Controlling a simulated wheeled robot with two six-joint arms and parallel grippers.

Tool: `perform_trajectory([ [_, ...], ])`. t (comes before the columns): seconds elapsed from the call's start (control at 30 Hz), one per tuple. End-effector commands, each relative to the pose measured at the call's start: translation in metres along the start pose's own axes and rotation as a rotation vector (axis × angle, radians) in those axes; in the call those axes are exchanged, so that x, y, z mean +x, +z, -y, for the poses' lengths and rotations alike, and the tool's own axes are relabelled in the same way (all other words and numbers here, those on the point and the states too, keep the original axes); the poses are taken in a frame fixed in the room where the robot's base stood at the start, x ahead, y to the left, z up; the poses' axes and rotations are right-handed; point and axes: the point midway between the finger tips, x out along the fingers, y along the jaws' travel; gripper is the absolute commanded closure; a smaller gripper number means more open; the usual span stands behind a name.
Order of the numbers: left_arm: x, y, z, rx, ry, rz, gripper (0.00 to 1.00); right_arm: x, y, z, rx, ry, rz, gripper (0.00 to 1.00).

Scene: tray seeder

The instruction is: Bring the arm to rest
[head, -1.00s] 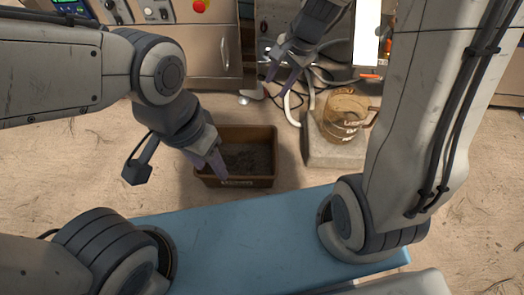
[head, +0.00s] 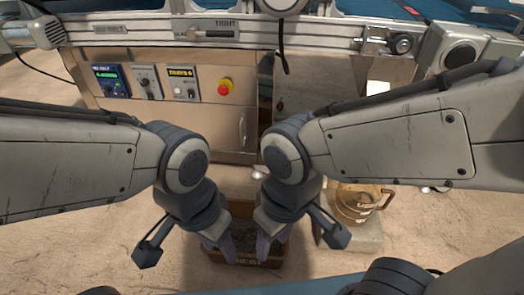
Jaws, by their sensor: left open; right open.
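My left gripper (head: 220,250) points down over the left part of a brown bin. My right gripper (head: 268,243) points down over the right part of the same bin. Both grippers are open and hold nothing that I can see. My two arms come in from the left and right and bend down close together in the middle. The brown bin (head: 245,262) holds dark soil and is partly hidden behind my grippers.
An amber jug (head: 354,204) stands on a pale block (head: 368,240) to the right. Behind is a metal machine with a red button (head: 225,86), display boxes (head: 183,78) and a rail (head: 150,31) along its top. Sandy floor lies open at left.

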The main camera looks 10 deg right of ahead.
Motion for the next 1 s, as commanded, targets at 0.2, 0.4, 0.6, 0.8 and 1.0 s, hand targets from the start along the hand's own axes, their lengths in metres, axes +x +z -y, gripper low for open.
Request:
perform_trajectory([
  [0.2, -0.058, -0.003, -0.004, 0.000, 0.000, 0.000, 0.50, -0.058, -0.004, 0.004, 0.002, -0.001, -0.001, 0.49],
  [0.4, -0.127, -0.007, -0.009, 0.000, 0.000, -0.001, 0.50, -0.127, -0.007, 0.009, 0.003, -0.001, -0.001, 0.49],
  [0.6, -0.195, -0.011, -0.014, 0.000, 0.000, -0.001, 0.50, -0.195, -0.011, 0.014, 0.003, -0.001, -0.001, 0.49],
  [0.8, -0.262, -0.014, -0.019, 0.000, 0.000, -0.001, 0.50, -0.262, -0.014, 0.019, 0.003, -0.001, -0.001, 0.49],
  [1.0, -0.329, -0.018, -0.024, 0.000, 0.000, -0.001, 0.50, -0.329, -0.018, 0.024, 0.003, -0.001, -0.001, 0.49],
])
